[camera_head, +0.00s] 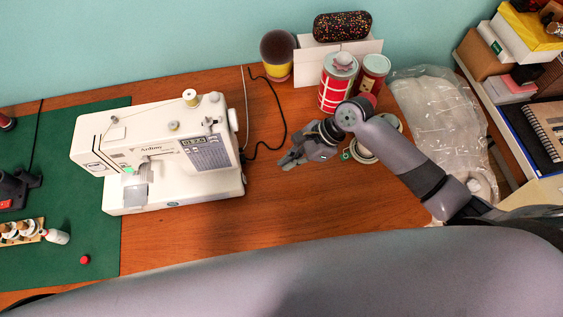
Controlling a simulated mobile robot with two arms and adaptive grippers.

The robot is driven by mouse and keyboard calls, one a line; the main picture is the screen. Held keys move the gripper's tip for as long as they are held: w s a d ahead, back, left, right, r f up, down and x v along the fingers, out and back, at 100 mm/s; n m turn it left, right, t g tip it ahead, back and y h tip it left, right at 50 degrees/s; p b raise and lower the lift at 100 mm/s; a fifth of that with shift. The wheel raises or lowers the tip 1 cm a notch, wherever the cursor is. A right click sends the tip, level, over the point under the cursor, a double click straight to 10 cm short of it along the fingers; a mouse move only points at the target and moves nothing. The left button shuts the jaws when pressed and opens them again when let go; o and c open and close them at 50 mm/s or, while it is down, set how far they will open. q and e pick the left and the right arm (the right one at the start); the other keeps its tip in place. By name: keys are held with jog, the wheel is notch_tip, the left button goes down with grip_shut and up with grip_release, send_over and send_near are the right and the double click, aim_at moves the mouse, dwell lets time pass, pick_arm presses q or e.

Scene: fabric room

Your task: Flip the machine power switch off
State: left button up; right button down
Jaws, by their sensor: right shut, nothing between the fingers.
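A white sewing machine (165,152) stands on the wooden table at the left, partly over a green mat. Its front has a dark panel (205,153), and a small green light glows near the needle area. I cannot make out the power switch; the machine's right end is turned mostly away from view. My right gripper (286,160) is shut and empty, to the right of the machine and apart from it, pointing left over the table. My left gripper is not in view.
A black cable (283,117) runs behind the machine's right side. Red tins (338,84), a yellow-and-dark jar (277,57) and tape rolls stand near my right arm. A clear plastic bag (440,115) lies at right. Bare wood (262,205) lies between machine and gripper.

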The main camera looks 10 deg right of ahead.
send_near(249, 186)
jog(key=f, duration=0.1)
jog(key=d+f, duration=0.1)
jog(key=f, duration=0.1)
jog(key=shift+w+d+f, duration=0.1)
jog(key=shift+d, duration=0.15)
jog(key=a, duration=0.2)
jog(key=a+f+p, duration=0.1)
jog(key=a, duration=0.1)
jog(key=shift+a+f+y+b, duration=0.3)
jog(key=shift+a+f+y, duration=0.1)
jog(key=shift+f+y, duration=0.1)
jog(key=shift+r, duration=0.3)
jog(key=shift+r+p, duration=0.1)
jog(key=shift+p, duration=0.2)
